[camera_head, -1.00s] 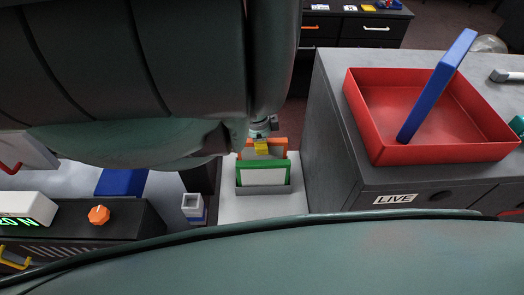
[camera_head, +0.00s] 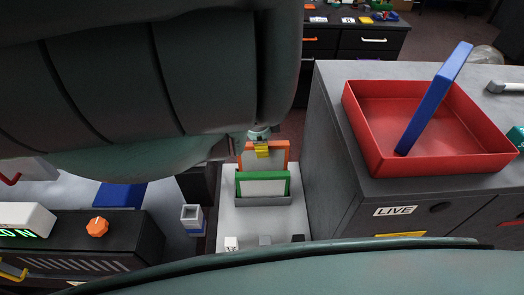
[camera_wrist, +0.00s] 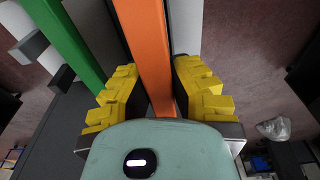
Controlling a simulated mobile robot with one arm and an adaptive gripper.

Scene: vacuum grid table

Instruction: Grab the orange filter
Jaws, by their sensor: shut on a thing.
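The orange filter (camera_head: 282,147) is an upright frame with a pale panel, behind the green filter in the head view. My gripper (camera_head: 262,149) is shut on its top edge with yellow fingers. In the wrist view the orange filter (camera_wrist: 146,45) runs between the fingers of my gripper (camera_wrist: 155,72). The filter stands clearly above the green filter's top; its lower part is hidden by the green filter, so I cannot tell whether it is clear of the holder.
The green filter (camera_head: 262,174) stands in a grey holder (camera_head: 263,201) on a pale surface, close to the orange one. A red tray (camera_head: 440,163) with a blue filter (camera_head: 433,100) leaning in it sits on the grey cabinet at right. A black device with an orange knob (camera_head: 97,227) is at left.

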